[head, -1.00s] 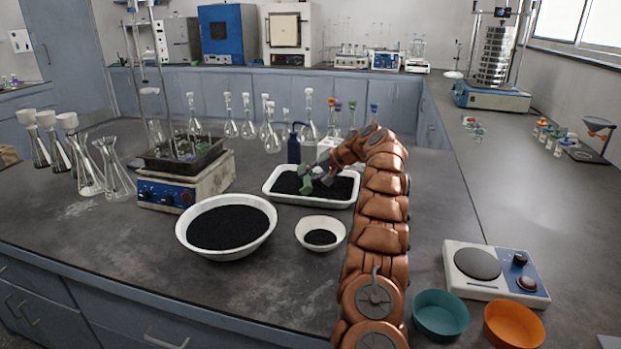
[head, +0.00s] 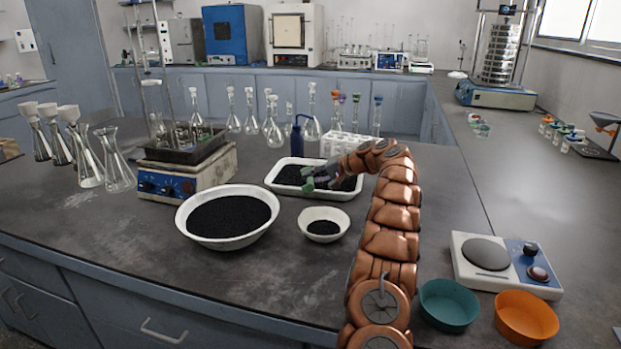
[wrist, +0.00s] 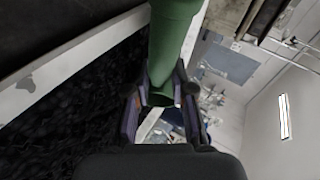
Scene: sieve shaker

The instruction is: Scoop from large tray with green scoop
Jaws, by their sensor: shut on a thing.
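The large white tray (head: 330,193) holds black granules (head: 290,176) and lies on the bench beyond the two bowls. My gripper (head: 333,179) is over the tray's near right part, with the arm arching in from the right. It is shut on the green scoop (head: 314,183), whose handle (wrist: 172,45) runs up between the fingers in the wrist view. The scoop sits low at the granules near the tray's near rim. I cannot tell whether it touches them or carries any. The wrist view also shows the tray's white rim (wrist: 70,68).
A large white bowl (head: 183,222) and a small white bowl (head: 340,214) with black granules stand in front of the tray. A blue bottle (head: 297,142) and a white tube rack (head: 345,142) stand behind it. A hotplate (head: 210,170) is left; teal (head: 448,305) and orange (head: 526,317) bowls are front right.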

